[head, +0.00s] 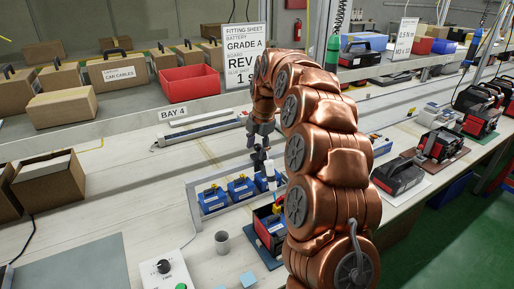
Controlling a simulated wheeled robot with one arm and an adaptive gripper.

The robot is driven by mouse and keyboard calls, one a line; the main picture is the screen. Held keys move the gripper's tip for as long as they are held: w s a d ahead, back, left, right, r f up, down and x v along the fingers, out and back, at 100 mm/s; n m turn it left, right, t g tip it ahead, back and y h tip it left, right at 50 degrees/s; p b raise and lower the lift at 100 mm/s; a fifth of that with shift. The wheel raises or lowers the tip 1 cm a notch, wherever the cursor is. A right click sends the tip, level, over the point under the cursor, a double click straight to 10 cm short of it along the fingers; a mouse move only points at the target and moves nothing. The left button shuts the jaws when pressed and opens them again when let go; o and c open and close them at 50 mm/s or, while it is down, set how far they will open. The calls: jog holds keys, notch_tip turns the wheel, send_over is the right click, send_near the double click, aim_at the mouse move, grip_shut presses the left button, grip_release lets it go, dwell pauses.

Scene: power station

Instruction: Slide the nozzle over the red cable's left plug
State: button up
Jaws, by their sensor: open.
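My gripper (265,174) hangs open over the right end of a tray (191,205) holding blue battery packs (240,188). Its fingertips are small and dark here, and I cannot tell whether they touch anything. Just below it and to the right, a red and black unit (266,217) stands on a blue mat (262,250), partly hidden by my copper-coloured arm. I cannot make out the nozzle, the red cable or its left plug; they may be too small or hidden behind my arm.
A grey cup (222,243) and a white dial box (164,271) stand at the front. Cardboard boxes (118,71) and a red bin (189,81) fill the shelf behind. Black and red units (401,176) stand to the right. The bench left of the tray is mostly clear.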

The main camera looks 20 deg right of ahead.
aim_at(261, 166)
jog(key=shift+r, duration=0.15)
notch_tip(261, 166, up, 12)
jog(key=s, duration=0.2)
jog(key=shift+d+f, duration=0.25)
jog(key=shift+d, duration=0.1)
jog(key=shift+s, duration=0.1)
dwell(0.5)
jog(key=s+a+f+m+g, duration=0.15)
jog(key=s+a+m, duration=0.35)
jog(key=s, duration=0.5)
jog(key=s+a+f+m, duration=0.2)
jog(key=s+a+m, duration=0.3)
jog(key=s, duration=0.5)
jog(key=s+a+f+m+g, duration=0.1)
jog(key=s+f+m, duration=0.4)
jog(key=s, duration=0.7)
jog(key=s+a+f+m+g, duration=0.1)
jog(key=s+f+m, duration=0.5)
jog(key=s, duration=0.6)
jog(key=shift+s+f+m+h, duration=0.25)
jog(key=shift+f+m+h, duration=0.05)
jog(key=shift+f, duration=0.1)
